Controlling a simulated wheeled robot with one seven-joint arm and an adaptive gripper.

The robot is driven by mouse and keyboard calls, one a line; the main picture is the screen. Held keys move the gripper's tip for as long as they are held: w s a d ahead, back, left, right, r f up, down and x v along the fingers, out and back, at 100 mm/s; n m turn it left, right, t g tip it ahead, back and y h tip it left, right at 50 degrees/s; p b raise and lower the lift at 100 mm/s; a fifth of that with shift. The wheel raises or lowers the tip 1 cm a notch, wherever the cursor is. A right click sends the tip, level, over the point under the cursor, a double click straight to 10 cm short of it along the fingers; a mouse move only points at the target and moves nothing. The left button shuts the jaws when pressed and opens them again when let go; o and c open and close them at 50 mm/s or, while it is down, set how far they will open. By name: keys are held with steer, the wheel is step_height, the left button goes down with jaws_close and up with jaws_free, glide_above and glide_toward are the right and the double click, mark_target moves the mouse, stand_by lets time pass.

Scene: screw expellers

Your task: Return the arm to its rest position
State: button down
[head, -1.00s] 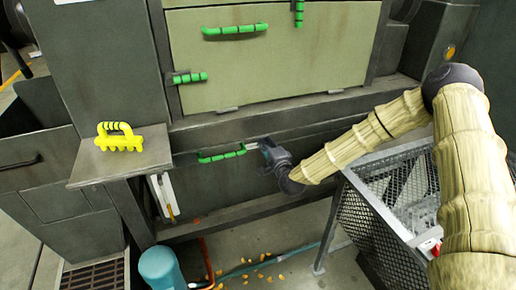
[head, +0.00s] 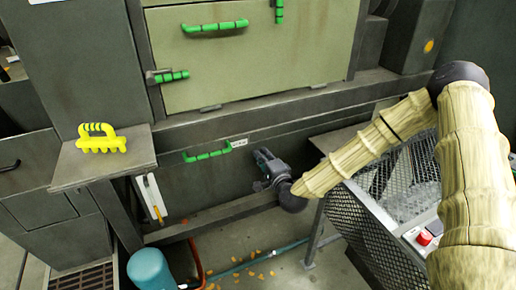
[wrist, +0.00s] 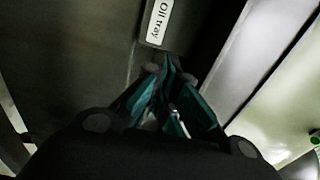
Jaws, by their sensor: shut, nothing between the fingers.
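My gripper (head: 262,160) is in front of the lower dark panel of the machine in the head view, to the right of the green drawer handle (head: 208,152) and apart from it. In the wrist view my gripper (wrist: 168,68) has its teal fingers together with nothing held between them. The "Oil tray" label (wrist: 160,22) shows just beyond the fingertips. My arm, in a beige sleeve, reaches in from the right and bends at a dark elbow joint.
A yellow tool (head: 101,139) lies on a side shelf (head: 75,168). A mesh-sided cage (head: 362,222) with a red button (head: 424,239) stands under my arm. A teal cylinder (head: 150,270) is at lower left. Orange scraps (head: 262,277) lie on the floor.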

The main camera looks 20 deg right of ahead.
steer(key=s+a+f+n+g+y+p, duration=0.1)
steer(key=s+a+f+n+g+p, duration=0.3)
steer(key=s+f, duration=0.65)
steer(key=s+a+f+n+g+y+p, duration=0.1)
steer(key=s+a+f+n+g, duration=0.45)
steer(key=s, duration=0.85)
steer(key=s+d+f+n+g+h+p, duration=0.2)
steer(key=s+d+n+g, duration=0.1)
steer(key=s, duration=0.9)
steer(key=s+d+f+n+g+h+p, duration=0.2)
steer(key=s+d+g, duration=0.3)
steer(key=s, duration=0.7)
steer(key=shift+s+d+n+p, duration=0.15)
steer(key=shift+d+n+p, duration=0.25)
steer(key=shift+n, duration=0.45)
steer(key=shift+a, duration=0.1)
